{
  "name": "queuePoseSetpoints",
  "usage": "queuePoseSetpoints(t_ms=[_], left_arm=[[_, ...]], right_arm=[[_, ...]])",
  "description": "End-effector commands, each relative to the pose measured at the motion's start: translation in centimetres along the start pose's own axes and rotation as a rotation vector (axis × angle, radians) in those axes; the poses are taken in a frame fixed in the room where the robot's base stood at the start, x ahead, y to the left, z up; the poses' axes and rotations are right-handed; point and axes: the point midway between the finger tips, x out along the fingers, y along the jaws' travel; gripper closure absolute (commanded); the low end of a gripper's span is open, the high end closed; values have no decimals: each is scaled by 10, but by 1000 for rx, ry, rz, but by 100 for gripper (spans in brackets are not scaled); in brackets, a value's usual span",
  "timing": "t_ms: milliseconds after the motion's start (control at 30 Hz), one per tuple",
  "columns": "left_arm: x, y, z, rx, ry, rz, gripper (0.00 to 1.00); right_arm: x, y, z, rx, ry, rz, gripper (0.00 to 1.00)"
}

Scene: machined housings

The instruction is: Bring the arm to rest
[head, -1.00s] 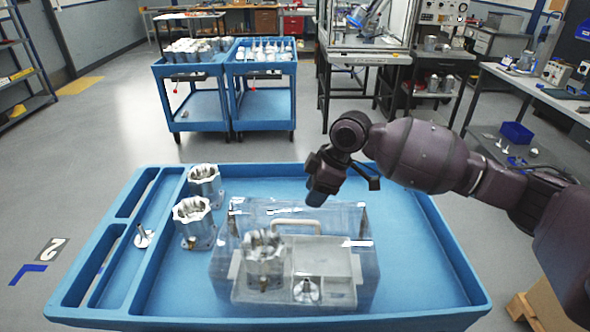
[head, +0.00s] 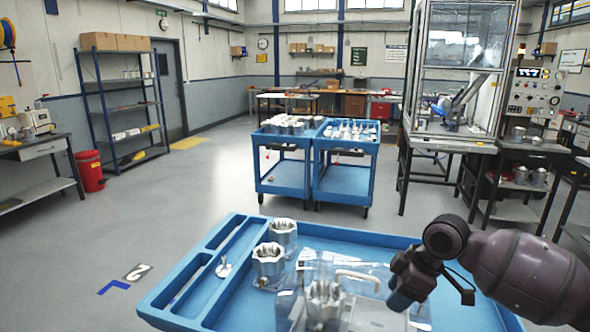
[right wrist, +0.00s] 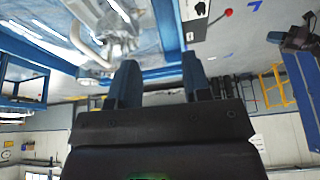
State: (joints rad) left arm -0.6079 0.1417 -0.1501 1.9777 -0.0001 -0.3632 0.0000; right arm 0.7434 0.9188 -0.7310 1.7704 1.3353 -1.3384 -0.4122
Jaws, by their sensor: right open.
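My right gripper (head: 408,284) is above the right part of the blue cart top (head: 222,320), beside the white handle (head: 357,278) of a clear box. It is empty. In the right wrist view its two fingers (right wrist: 158,82) stand apart with nothing between them. My left gripper does not show in the head view.
Two more metal housings (head: 283,234) (head: 268,262) stand on the cart left of the box. A small metal part (head: 223,267) lies in the left compartment. Two blue carts (head: 283,175) (head: 345,178) stand behind, with open floor (head: 180,215) to the left.

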Motion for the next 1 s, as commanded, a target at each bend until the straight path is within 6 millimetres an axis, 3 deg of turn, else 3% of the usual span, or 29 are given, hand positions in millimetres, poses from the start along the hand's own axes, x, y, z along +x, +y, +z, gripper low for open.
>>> queuePoseSetpoints(t_ms=[133, 300, 567, 767, 1000], left_arm=[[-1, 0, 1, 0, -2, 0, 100], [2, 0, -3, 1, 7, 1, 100], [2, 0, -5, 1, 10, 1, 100], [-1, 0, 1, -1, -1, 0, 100], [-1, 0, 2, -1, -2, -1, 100]], right_arm=[[-4, 23, -18, 52, 103, 149, 56], [-25, 48, -50, 37, 247, 346, 56], [-21, 50, -78, 46, 516, 548, 56], [1, 33, -66, 112, 698, 661, 56], [32, 4, -18, 235, 811, 770, 56]])
